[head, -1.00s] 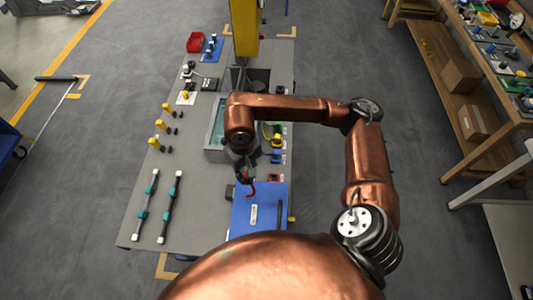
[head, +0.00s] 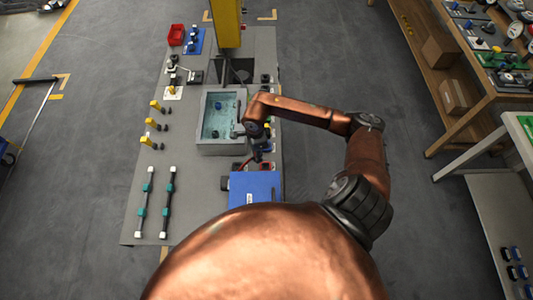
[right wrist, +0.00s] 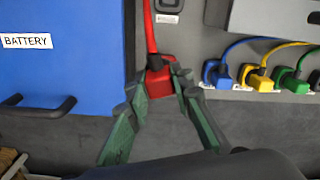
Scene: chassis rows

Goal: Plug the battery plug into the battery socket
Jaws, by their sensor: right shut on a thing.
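My right gripper (right wrist: 160,85) has green fingers shut on a red plug (right wrist: 159,80), with a red cable (right wrist: 150,30) running up out of the right wrist view. The plug is beside the blue box labelled BATTERY (right wrist: 65,75), apart from its right side. In the head view my right gripper (head: 259,156) is just beyond the far edge of the blue box (head: 258,187), and the red cable (head: 244,162) shows to its left. A dark block (head: 225,183) is at the box's left side. I cannot make out the battery socket for certain. My left gripper is out of view.
Blue (right wrist: 215,72), yellow (right wrist: 258,80) and green (right wrist: 290,80) cabled plugs sit in a row right of my gripper. A grey tray (head: 222,150) stands behind.

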